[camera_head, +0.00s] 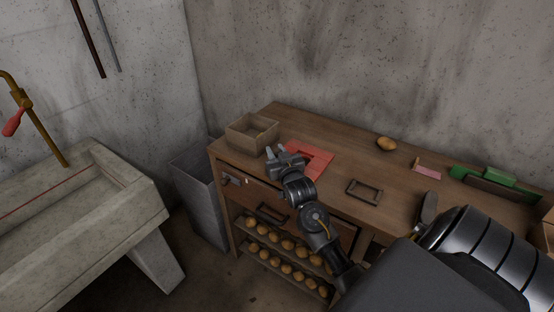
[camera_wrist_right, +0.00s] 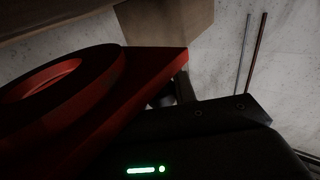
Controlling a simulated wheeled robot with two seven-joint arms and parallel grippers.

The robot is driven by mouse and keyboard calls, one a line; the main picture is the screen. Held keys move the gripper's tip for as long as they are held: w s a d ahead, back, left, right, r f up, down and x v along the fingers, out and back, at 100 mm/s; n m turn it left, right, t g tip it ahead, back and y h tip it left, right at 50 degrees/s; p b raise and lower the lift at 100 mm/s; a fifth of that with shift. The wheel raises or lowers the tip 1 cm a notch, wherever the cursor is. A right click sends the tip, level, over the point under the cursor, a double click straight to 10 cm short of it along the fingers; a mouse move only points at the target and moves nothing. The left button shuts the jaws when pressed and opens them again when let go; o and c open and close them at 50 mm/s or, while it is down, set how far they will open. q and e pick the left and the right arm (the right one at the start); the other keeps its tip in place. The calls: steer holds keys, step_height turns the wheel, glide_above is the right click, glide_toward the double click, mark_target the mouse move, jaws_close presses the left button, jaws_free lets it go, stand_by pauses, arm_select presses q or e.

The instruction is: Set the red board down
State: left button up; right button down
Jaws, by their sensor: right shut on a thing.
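The red board (camera_head: 322,160) is at the left part of the wooden workbench, just right of an open wooden box. My right gripper (camera_head: 277,152) is shut on its left side. In the right wrist view the board (camera_wrist_right: 150,70) fills the left and centre, close to the camera, with a raised dark red ring (camera_wrist_right: 98,72) on it. The fingertips are mostly hidden there. The board is at or just over the bench top; I cannot tell whether it touches. My left gripper is not in view.
The open wooden box (camera_head: 251,133) stands at the bench's left end. A dark frame (camera_head: 364,191), a brown roundish thing (camera_head: 386,143), a pink pad (camera_head: 428,171) and a green tool (camera_head: 490,180) lie further right. A grey bin (camera_head: 203,195) and a stone sink (camera_head: 130,195) stand left.

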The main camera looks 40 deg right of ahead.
step_height(320, 180, down, 3)
steer(key=shift+w+d+f+p, duration=0.1)
steer(key=shift+d+p, duration=0.05)
steer(key=shift+p, duration=0.25)
steer(key=shift+f, duration=0.1)
steer(key=shift+f, duration=0.2)
steer(key=c, duration=1.1)
jaws_free()
